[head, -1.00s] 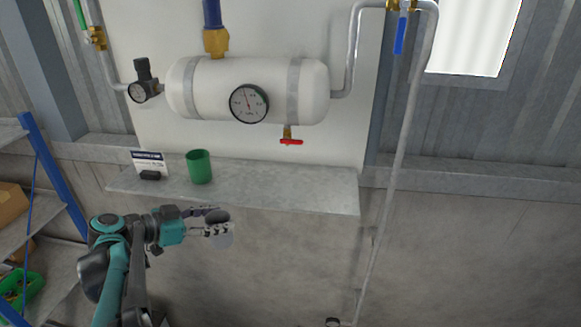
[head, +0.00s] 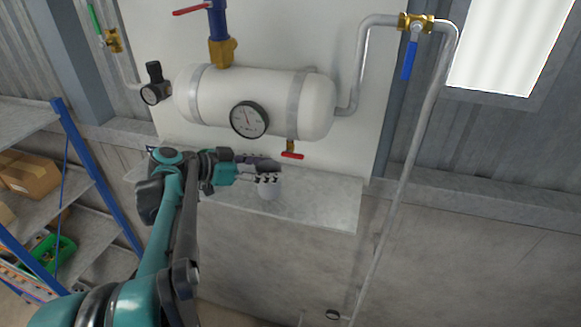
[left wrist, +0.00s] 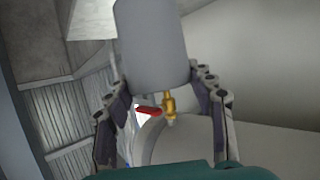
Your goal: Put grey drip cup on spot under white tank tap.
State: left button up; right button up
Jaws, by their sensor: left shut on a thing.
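My left gripper (head: 264,170) is shut on the grey drip cup (head: 269,189) and holds it over the ledge (head: 322,206), below the tank. The brass tap (head: 291,148) with its red handle sits under the white tank (head: 262,102), just up and right of the cup in the head view. In the left wrist view, the grey cup (left wrist: 152,45) is between the two fingers (left wrist: 158,100), with the tap (left wrist: 169,103) seen beyond it. I cannot tell whether the cup touches the ledge. The spot under the tap is not distinguishable. My right gripper is out of view.
The ledge's right end is clear. My arm covers most of its left part, where the green cup is now hidden. A pipe (head: 405,165) runs down right of the ledge. A blue-framed shelf rack (head: 97,182) stands at left.

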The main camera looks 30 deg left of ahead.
pick_arm(q)
jog(key=p+x, duration=0.1)
jog(key=x, duration=0.2)
jog(key=p+x, duration=0.1)
jog(key=x, duration=0.3)
jog(key=shift+w+d+f, duration=0.1)
jog(key=shift+w+f, duration=0.05)
jog(key=shift+f, duration=0.3)
jog(key=o, duration=0.9)
jog(key=shift+f, duration=0.15)
jog(key=o, duration=0.4)
jog(key=shift+c, duration=0.2)
